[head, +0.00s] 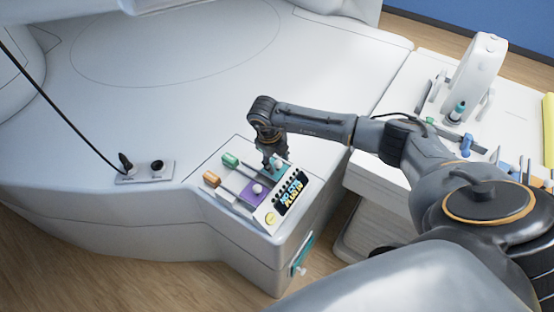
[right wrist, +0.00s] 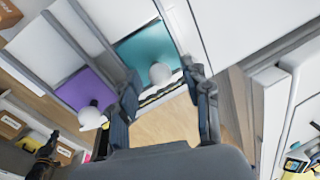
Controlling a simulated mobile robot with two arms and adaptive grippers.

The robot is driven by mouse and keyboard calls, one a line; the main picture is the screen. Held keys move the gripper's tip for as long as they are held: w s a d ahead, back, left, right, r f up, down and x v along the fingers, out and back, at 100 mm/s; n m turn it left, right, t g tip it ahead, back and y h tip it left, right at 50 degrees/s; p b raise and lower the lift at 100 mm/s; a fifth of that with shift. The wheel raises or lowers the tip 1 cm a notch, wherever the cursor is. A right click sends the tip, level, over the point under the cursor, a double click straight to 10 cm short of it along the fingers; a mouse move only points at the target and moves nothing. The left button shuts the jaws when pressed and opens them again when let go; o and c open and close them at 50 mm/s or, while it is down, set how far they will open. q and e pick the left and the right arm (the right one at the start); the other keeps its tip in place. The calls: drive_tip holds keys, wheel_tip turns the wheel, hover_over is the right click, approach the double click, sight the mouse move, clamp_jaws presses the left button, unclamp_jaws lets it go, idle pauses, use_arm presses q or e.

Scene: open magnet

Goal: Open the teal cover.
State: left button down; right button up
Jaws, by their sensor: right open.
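The teal cover (head: 282,168) is on the angled control panel, partly hidden by my right gripper (head: 271,164), which points down over it. In the right wrist view the teal cover (right wrist: 148,50) lies ahead with a white knob (right wrist: 160,74) on it. My right gripper (right wrist: 165,82) is open, with one finger on each side of the knob in the picture. I cannot tell whether the fingers touch it. My left gripper is not in view.
A purple cover (head: 254,193) with its own white knob sits beside the teal one. The panel also has a green handle (head: 230,159), an orange handle (head: 211,177), a lit display (head: 290,194) and a yellow button (head: 270,218). A white cart (head: 520,125) with tools stands right.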

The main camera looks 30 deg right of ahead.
clamp_jaws()
drive_tip(key=shift+w+a+f+b, duration=0.15)
drive_tip(key=shift+w+b, duration=0.15)
drive_tip(key=shift+b, duration=0.15)
drive_tip(key=w+b, duration=0.1)
drive_tip(key=w, duration=0.1)
drive_tip(key=w+a+b, duration=0.1)
drive_tip(key=b, duration=0.1)
drive_tip(key=w+a+b, duration=0.1)
drive_tip(key=w+b, duration=0.1)
drive_tip(key=shift+w+a, duration=0.15)
drive_tip(key=shift+w, duration=0.2)
drive_tip(key=shift+r, duration=0.2)
unclamp_jaws()
